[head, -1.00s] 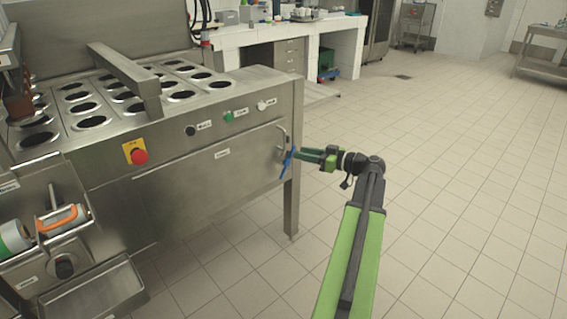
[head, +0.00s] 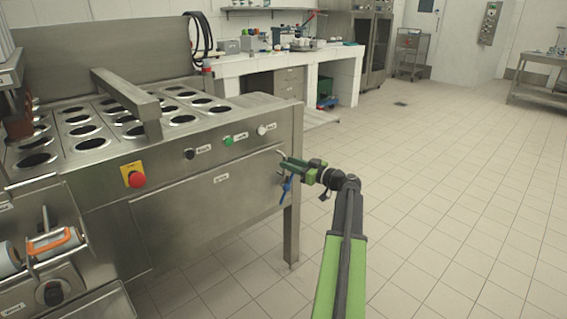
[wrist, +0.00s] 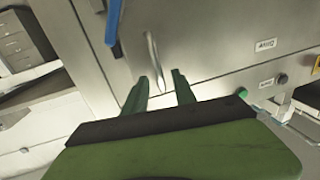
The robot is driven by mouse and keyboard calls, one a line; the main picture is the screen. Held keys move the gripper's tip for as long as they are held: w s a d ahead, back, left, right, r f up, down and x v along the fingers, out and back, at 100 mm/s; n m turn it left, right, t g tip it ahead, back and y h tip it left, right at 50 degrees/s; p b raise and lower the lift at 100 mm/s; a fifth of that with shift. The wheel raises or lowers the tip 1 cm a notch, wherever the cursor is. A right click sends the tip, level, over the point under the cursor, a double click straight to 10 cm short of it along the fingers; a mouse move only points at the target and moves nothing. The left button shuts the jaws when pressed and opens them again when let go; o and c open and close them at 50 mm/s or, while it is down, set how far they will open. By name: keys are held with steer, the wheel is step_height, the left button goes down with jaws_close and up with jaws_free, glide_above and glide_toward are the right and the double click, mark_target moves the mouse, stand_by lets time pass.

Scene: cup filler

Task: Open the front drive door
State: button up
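The front drive door is a flat steel panel (head: 205,205) with a small label on the machine's front. It looks closed. Its metal bar handle (wrist: 152,58) is at the door's upper right corner, by the leg post. A blue lever (head: 287,188) sits just below the handle; it also shows in the wrist view (wrist: 113,25). My gripper (head: 284,162) is at the handle from the right. In the wrist view my gripper (wrist: 160,76) is open, with the handle's end between its two green fingers. Gaps show on both sides; I cannot tell if they touch. The head view partly hides the handle.
Above the door are a red stop button (head: 137,180), a black knob (head: 189,154) and a green button (head: 228,141). The steel leg post (head: 291,225) stands just right of the door. Tiled floor (head: 440,200) to the right is clear. A white bench (head: 344,66) stands behind.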

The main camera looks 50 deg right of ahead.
mark_target(284, 172)
steer(key=shift+w+a, duration=0.2)
steer(key=shift+w, duration=1.3)
jaws_close()
steer(key=shift+a, duration=0.1)
